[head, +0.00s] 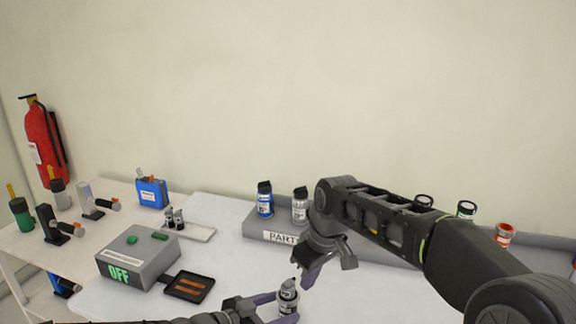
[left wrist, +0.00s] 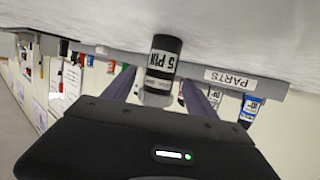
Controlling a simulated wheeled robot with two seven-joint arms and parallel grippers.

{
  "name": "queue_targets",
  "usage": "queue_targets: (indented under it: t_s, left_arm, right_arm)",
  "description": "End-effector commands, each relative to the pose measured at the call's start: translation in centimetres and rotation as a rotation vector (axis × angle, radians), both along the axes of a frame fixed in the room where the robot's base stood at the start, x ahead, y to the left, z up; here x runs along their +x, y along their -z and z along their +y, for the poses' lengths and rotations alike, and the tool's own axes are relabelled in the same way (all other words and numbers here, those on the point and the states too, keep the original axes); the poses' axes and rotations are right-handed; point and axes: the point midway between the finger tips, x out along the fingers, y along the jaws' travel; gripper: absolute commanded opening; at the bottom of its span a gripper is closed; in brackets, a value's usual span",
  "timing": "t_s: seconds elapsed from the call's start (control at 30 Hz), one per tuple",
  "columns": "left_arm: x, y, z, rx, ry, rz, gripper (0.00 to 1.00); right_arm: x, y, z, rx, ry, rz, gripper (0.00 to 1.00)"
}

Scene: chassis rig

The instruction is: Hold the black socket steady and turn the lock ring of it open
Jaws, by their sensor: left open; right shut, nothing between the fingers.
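The black socket (head: 288,293) stands on the light work surface at the bottom centre of the head view. In the left wrist view it is a black cylinder (left wrist: 164,62) with a white "5 PIN" label, shown upside down, with a paler part at one end. My left gripper (head: 284,306) is open, its purple fingers on either side of the socket; contact cannot be made out. In the left wrist view the fingers (left wrist: 160,95) flank it. My right gripper (head: 308,279) is shut and empty, just above and right of the socket. The lock ring is not clear to see.
A grey parts tray (head: 262,231) behind holds a blue bottle-shaped part (head: 265,200), a grey one (head: 300,204) and others further right, partly behind my right arm. A grey box reading OFF (head: 140,257) and a dark pad (head: 190,286) stand left. Clear surface lies between.

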Motion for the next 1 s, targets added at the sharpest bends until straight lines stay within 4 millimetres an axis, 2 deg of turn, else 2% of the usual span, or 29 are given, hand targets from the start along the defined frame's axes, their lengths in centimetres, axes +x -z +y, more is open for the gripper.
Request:
queue_targets:
  t_s: [0.13,0.33,0.83,1.0]
  left_arm:
    - [-1.6,-0.8,2.3,0.0,-0.004,0.001,0.66]
    - [-3.0,-1.5,4.0,-0.001,-0.002,0.0,0.66]
    - [-3.5,-1.9,4.4,0.0,0.001,0.0,0.66]
    - [-3.5,-3.9,4.4,-0.001,0.001,0.0,0.66]
  right_arm:
    - [0.0,0.0,0.0,0.0,0.0,0.0,0.0]
    - [0.0,0.0,0.0,0.0,0.0,0.0,0.0]
    - [0.0,-0.1,0.0,0.0,0.0,0.0,0.0]
    - [0.0,-2.2,0.0,0.001,0.0,-0.001,0.0]
